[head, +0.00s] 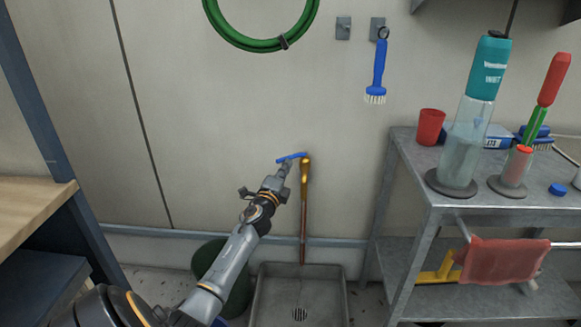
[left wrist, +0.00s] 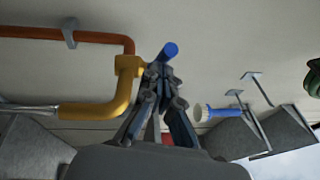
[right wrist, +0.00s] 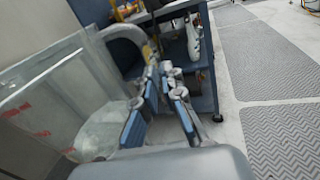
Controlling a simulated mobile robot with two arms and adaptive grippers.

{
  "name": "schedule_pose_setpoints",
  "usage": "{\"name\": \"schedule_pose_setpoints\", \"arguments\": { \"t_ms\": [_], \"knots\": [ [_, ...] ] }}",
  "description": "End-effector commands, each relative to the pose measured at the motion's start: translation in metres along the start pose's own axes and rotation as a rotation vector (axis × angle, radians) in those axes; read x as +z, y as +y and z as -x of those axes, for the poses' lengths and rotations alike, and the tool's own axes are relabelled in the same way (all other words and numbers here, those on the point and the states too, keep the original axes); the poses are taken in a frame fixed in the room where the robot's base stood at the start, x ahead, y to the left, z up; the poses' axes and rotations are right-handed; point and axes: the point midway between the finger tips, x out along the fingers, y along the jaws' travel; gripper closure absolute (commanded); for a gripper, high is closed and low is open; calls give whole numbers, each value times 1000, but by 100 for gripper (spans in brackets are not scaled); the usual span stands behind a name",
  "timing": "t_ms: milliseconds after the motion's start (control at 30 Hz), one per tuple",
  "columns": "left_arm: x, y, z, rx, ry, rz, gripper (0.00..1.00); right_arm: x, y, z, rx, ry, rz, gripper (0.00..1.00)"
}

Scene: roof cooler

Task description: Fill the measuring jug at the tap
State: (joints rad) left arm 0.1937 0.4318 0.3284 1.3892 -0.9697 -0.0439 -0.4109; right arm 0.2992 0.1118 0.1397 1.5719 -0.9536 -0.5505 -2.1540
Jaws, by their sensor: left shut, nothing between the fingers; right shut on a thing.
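The brass tap (head: 305,172) with a blue lever (head: 291,157) stands on a copper pipe at the wall. My left gripper (head: 285,169) is shut and empty beside the tap, its tips close to the lever. In the left wrist view the blue lever (left wrist: 170,49) shows just beyond the fingertips, and the brass spout (left wrist: 98,109) ends in a pale grey length; I cannot tell whether that is a nozzle or water. In the right wrist view my right gripper (right wrist: 157,78) is shut on the handle of the clear measuring jug (right wrist: 40,110), which has red markings. Its fill is unclear.
A grey floor sink (head: 265,300) with a drain lies below the tap. A dark green bucket (head: 233,290) stands to its left. A metal shelf (head: 420,190) on the right holds bottles and a red cup (head: 430,127). A green hose (head: 245,42) hangs above.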

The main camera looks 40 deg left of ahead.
Motion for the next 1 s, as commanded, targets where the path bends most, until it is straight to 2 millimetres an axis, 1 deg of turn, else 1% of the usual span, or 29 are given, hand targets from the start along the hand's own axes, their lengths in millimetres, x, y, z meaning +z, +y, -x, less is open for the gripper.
{"name": "schedule_pose_setpoints", "arguments": {
  "t_ms": [33, 133, 167, 333, 500, 700, 1000],
  "knots": [
    [8, 1, -1, -6, 57, -2, 100, 2, 0, 0, 1, -3, -2, 100],
    [12, 2, -4, -22, 165, 20, 100, 0, 0, 0, 1, -3, -2, 100],
    [11, 3, -4, -22, 160, 23, 100, -1, 0, 0, 1, -3, -2, 100],
    [22, 6, -10, -25, 164, 20, 100, -8, 0, 0, 1, -3, -2, 100],
    [32, 10, -18, -41, 286, 37, 100, -20, -1, 0, 1, -3, -2, 100],
    [39, 11, -26, -41, 281, 39, 100, -29, -1, 0, 1, -3, -2, 100],
    [44, 12, -32, -40, 281, 40, 100, -34, -1, 0, 1, -3, -2, 100]
  ]
}}
